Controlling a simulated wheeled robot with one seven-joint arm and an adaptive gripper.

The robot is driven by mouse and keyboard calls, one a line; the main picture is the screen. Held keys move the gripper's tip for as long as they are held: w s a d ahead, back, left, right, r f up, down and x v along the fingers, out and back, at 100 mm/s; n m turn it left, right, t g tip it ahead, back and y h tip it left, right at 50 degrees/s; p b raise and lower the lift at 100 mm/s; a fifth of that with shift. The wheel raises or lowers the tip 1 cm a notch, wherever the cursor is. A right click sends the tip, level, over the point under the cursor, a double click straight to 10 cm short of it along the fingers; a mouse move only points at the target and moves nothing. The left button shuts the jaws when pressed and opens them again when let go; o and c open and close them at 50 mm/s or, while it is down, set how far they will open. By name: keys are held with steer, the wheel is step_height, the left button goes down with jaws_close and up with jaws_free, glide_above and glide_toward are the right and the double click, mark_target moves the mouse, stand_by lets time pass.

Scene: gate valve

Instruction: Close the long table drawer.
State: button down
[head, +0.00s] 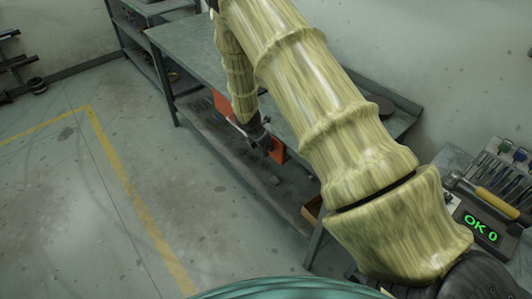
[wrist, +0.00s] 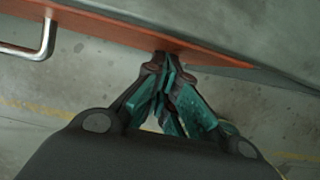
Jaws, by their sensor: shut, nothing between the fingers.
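The long table drawer has an orange front (head: 278,151), seen in the head view below the grey tabletop, partly hidden by my arm. In the wrist view the drawer front (wrist: 110,28) is a narrow orange strip running under the tabletop edge. Its metal bar handle (wrist: 45,38) is at the upper left of that view. My gripper (wrist: 164,62) is shut and empty, its fingertips at the drawer front, to the right of the handle. I cannot tell whether they touch it. In the head view my gripper (head: 261,139) is in front of the drawer. How far out the drawer stands is unclear.
The grey table (head: 190,45) has a lower shelf (head: 230,155). A side surface at the right holds tools, including a yellow-handled one (head: 495,203), and a green "OK 0" display (head: 480,228). Open floor (head: 90,190) with a yellow line lies at the left.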

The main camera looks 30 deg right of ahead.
steer(key=shift+d+r, duration=0.15)
steer(key=shift+d, duration=0.1)
steer(key=shift+a, duration=0.1)
steer(key=s+a+r+b, duration=0.1)
steer(key=a+r+b, duration=0.1)
steer(key=a+r, duration=0.6)
steer(key=shift+s+r+b, duration=0.25)
steer(key=shift+r+b, duration=0.05)
steer(key=shift+r, duration=0.2)
stand_by(0.4)
steer(key=s+a+f+m+g+y, duration=0.15)
steer(key=s+a+f+m, duration=0.3)
steer(key=s+f, duration=0.55)
steer(key=s+a+f+m+y, duration=0.3)
steer(key=s+a+f+m, duration=0.15)
steer(key=s+f, duration=0.55)
steer(key=s+f+m, duration=0.3)
steer(key=s+m, duration=0.8)
steer(key=s, duration=1)
steer(key=shift+s+d+m+t+b, duration=0.25)
steer(key=shift+s+m+t+b, duration=0.05)
steer(key=shift+t+b, duration=0.1)
